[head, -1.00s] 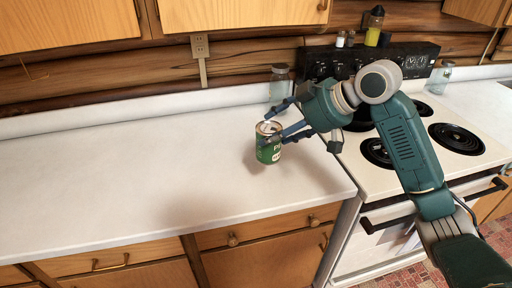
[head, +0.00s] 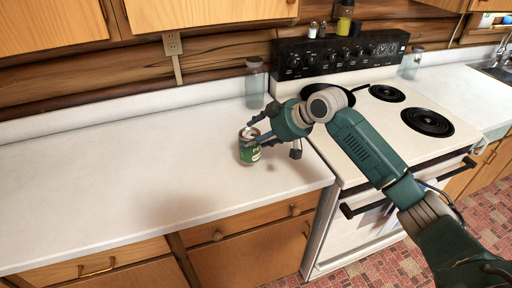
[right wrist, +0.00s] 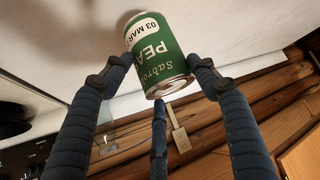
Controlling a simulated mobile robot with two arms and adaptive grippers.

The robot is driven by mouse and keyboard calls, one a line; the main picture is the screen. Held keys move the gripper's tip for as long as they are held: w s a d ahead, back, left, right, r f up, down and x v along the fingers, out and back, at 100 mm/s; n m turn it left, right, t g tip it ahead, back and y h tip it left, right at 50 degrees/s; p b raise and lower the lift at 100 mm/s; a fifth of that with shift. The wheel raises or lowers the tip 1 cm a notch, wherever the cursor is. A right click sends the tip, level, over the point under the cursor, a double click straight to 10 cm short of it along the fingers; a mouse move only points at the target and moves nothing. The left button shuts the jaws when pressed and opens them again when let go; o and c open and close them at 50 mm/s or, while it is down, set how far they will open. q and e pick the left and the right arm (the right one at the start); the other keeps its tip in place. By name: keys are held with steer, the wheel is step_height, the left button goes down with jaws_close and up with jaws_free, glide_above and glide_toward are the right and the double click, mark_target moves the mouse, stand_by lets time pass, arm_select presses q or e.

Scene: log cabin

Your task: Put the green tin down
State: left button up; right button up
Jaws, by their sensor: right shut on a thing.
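The green tin (head: 249,154), with a white-lettered label and metal rims, is at the right part of the white countertop (head: 110,170), left of the stove. My right gripper (head: 258,140) is shut on it, its fingers coming from the right. In the right wrist view the tin (right wrist: 163,58) sits between the blue fingers, its label reading upside down. The tin looks upright in the head view. I cannot tell whether its base touches the counter. My left gripper is not in view.
A clear glass jar (head: 255,85) stands behind the tin near the wall. The white stove (head: 390,118) with black coil burners is to the right. The counter to the left is clear, with wooden drawers (head: 250,230) below its front edge. Another jar (head: 411,65) stands beyond the stove.

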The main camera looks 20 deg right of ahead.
mark_target(259, 149)
steer(key=shift+f+p, duration=0.4)
steer(key=shift+f, duration=2.25)
steer(key=o, duration=1.5)
steer(key=shift+f, duration=0.1)
arm_select(q)
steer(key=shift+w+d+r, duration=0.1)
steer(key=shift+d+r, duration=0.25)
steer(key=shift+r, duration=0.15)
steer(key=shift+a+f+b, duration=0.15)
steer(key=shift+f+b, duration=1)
steer(key=shift+b, duration=0.05)
arm_select(e)
steer(key=shift+v, duration=6.05)
